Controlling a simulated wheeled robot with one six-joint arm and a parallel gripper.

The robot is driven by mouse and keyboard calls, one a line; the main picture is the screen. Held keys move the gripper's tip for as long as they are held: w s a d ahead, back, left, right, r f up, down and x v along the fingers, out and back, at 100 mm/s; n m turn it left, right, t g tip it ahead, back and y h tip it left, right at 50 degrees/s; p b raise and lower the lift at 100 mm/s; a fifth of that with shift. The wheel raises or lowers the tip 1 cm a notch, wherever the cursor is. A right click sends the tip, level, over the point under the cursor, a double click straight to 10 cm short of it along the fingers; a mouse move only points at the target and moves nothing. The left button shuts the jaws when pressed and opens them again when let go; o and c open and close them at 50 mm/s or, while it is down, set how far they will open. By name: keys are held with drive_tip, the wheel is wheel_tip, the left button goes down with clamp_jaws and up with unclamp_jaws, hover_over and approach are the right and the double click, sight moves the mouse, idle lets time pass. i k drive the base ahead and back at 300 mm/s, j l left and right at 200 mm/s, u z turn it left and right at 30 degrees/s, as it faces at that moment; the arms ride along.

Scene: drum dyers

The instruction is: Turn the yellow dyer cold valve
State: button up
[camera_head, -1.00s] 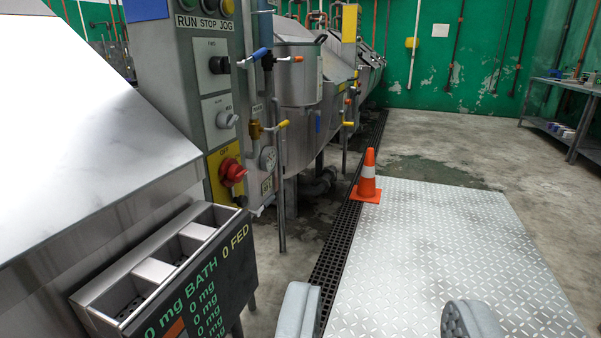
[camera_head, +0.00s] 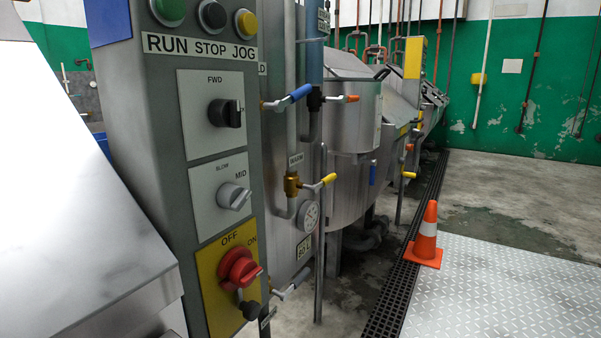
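A blue-handled lever valve (camera_head: 290,97) is on the pipework just right of the grey control panel. A sign ending in "LD" is partly hidden behind the panel edge beside it, so I cannot read it whole. An orange-handled lever (camera_head: 344,98) points right of the blue one. Further back stands a yellow panel (camera_head: 414,58) with small valves near it. I cannot tell which machine is the yellow dyer. My gripper is not in view.
The control panel (camera_head: 217,140) with knobs and a red switch (camera_head: 239,268) stands close in front, beside a sloped metal surface (camera_head: 75,190). An orange cone (camera_head: 426,236) stands by the floor grate (camera_head: 405,275). The tread-plate floor (camera_head: 500,290) at right is clear.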

sight(279, 106)
drive_tip(key=i+l+u, duration=0.25)
drive_tip(key=i+l, duration=0.2)
drive_tip(key=i, duration=0.25)
drive_tip(key=i+l+u, duration=0.25)
drive_tip(key=i+l, duration=0.3)
drive_tip(key=i, duration=0.15)
drive_tip(key=l+z, duration=0.25)
drive_tip(key=l, duration=0.3)
drive_tip(key=k, duration=0.05)
